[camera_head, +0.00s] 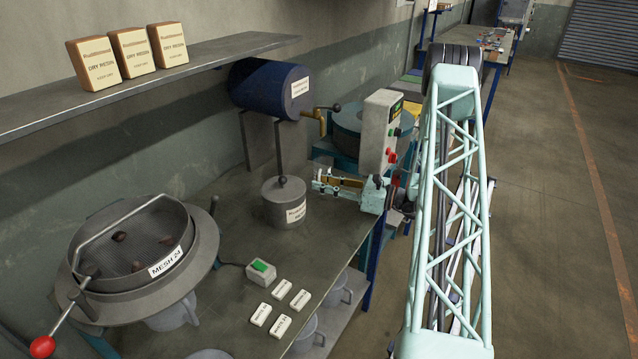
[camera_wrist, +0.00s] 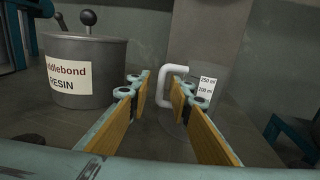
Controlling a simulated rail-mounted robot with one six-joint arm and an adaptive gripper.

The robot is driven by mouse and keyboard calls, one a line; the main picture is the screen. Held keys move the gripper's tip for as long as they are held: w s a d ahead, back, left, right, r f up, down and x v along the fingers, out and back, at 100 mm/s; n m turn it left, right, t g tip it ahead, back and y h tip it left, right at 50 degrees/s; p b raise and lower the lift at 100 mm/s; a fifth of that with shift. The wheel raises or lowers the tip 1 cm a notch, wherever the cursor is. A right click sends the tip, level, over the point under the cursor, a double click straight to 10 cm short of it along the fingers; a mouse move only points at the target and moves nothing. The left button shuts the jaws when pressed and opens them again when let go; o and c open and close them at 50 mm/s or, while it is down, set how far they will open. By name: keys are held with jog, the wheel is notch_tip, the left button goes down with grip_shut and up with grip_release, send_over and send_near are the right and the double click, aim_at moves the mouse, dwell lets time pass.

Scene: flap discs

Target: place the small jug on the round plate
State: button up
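The small jug shows in the wrist view by its pale curved handle (camera_wrist: 168,84) and its white scale label (camera_wrist: 207,86) marked 250 ml and 200 ml. Its body is hard to make out against the grey background and partly behind my right finger. My gripper (camera_wrist: 163,76) is open, with its two wood-coloured pads apart and the handle showing between the fingertips. I cannot tell whether they touch it. A grey round surface (camera_head: 209,354), perhaps the round plate, is cut off at the bottom edge.
A lidded resin pot (camera_head: 288,204) stands left of my gripper. A mesh sieve (camera_head: 132,245) fills the bench's left end. A green-switched box (camera_head: 261,271) and several white tiles (camera_head: 281,289) lie near the front edge.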

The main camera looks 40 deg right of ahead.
jog(key=shift+p+v, duration=0.45)
jog(key=shift+v, duration=4.95)
jog(key=shift+a, duration=0.1)
jog(key=shift+r, duration=0.1)
